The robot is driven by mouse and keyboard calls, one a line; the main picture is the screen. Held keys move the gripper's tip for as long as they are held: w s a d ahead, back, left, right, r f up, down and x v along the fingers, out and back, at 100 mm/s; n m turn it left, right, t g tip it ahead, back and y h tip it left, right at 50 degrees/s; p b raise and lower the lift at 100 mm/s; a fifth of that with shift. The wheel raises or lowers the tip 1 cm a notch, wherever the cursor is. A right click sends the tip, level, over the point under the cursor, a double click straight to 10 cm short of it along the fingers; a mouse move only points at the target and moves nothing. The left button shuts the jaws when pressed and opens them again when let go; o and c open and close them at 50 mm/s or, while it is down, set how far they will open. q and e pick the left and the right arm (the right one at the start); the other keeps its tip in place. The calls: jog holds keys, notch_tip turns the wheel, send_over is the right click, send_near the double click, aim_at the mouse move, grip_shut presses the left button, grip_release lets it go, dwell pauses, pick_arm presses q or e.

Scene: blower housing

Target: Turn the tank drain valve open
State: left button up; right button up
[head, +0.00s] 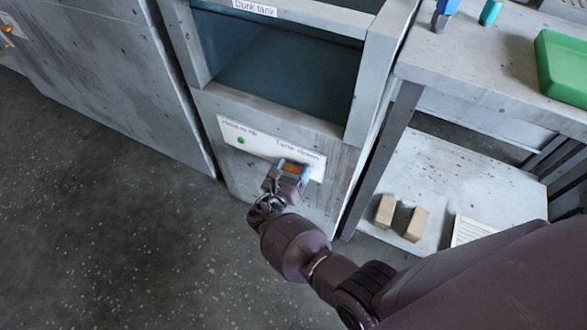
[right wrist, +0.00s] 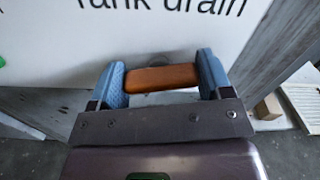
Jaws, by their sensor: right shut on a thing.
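The tank drain valve's orange-brown handle (head: 291,169) sits at the lower right of the white label panel (head: 232,128), on the front below the dunk tank (head: 285,75). In the right wrist view the handle (right wrist: 160,78) lies crosswise, about parallel to the "Tank drain" lettering. My right gripper (head: 289,168) is shut on it, with a blue fingertip pad at each end of the handle; the gripper also shows in the right wrist view (right wrist: 163,80). The valve's stem is mostly hidden. My left gripper is not in view.
A green light (head: 240,140) is on the panel's left part. To the right stands a grey bench (head: 480,85) with a green bin (head: 562,70); two tan blocks (head: 384,211) are on its lower shelf. Open speckled floor (head: 120,230) lies to the left.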

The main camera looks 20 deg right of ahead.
jog(key=n, duration=0.3)
jog(key=shift+r+p, duration=0.15)
jog(key=shift+p, duration=0.2)
jog(key=shift+n, duration=0.9)
jog(key=n+p, duration=0.1)
jog(key=n, duration=0.1)
jog(key=shift+n, duration=1.3)
jog(key=shift+n+p, duration=0.35)
jog(key=shift+n, duration=0.55)
jog(key=n, duration=0.3)
jog(key=shift+n, duration=0.3)
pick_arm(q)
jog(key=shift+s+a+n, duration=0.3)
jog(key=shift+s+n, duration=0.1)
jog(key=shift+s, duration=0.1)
pick_arm(e)
jog(key=shift+n, duration=0.3)
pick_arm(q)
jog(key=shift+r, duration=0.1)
